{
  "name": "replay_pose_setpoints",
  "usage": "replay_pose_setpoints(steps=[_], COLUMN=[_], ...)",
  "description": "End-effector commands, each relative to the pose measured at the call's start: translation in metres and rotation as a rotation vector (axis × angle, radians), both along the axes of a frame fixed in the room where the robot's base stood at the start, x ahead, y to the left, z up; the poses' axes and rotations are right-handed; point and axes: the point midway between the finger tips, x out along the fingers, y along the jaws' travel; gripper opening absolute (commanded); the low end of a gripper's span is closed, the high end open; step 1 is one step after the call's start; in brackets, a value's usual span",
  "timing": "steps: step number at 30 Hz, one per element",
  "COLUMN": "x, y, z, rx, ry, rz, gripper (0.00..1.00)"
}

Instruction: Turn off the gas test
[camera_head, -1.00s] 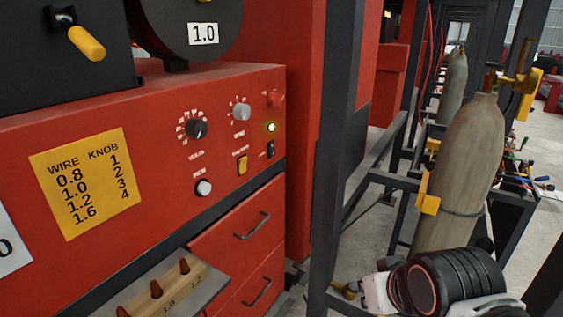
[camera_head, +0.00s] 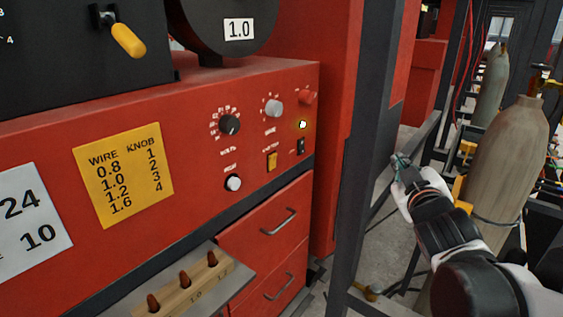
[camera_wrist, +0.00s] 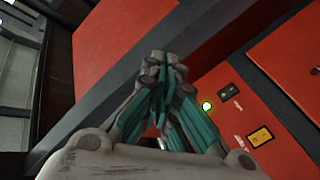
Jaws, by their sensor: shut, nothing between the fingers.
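The red machine's control panel carries a yellow rocker switch (camera_head: 272,161) with a small label too blurred to read surely. A black rocker switch (camera_head: 301,146) sits to its right, and a lit indicator (camera_head: 303,125) above that. My gripper (camera_head: 400,160) is shut and empty, right of the panel and apart from it, beyond a dark upright post. In the wrist view my shut fingers (camera_wrist: 160,65) point upward in the picture. Whether the yellow switch is on or off cannot be told.
The dark post (camera_head: 365,170) stands between my gripper and the panel in the head view. A gas cylinder (camera_head: 505,165) stands to the right. A black knob (camera_head: 229,124), grey knob (camera_head: 273,108), white button (camera_head: 233,183) and red connector (camera_head: 307,97) are on the panel.

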Motion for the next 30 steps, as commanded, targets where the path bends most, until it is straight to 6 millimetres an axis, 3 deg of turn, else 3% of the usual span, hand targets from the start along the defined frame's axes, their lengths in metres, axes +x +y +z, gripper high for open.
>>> replay_pose_setpoints(steps=[6, 13, 17, 24, 30], x=[0.035, 0.05, 0.049, 0.034, 0.019], y=[0.024, 0.066, 0.093, 0.134, 0.149], z=[0.035, 0.04, 0.026, -0.023, -0.055], rx=[-0.23, -0.46, -0.582, -0.757, -0.827], ry=[-0.205, -0.374, -0.447, -0.528, -0.548], rz=[0.151, 0.36, 0.5, 0.766, 0.905], gripper=[0.0, 0.0, 0.0, 0.0, 0.0])
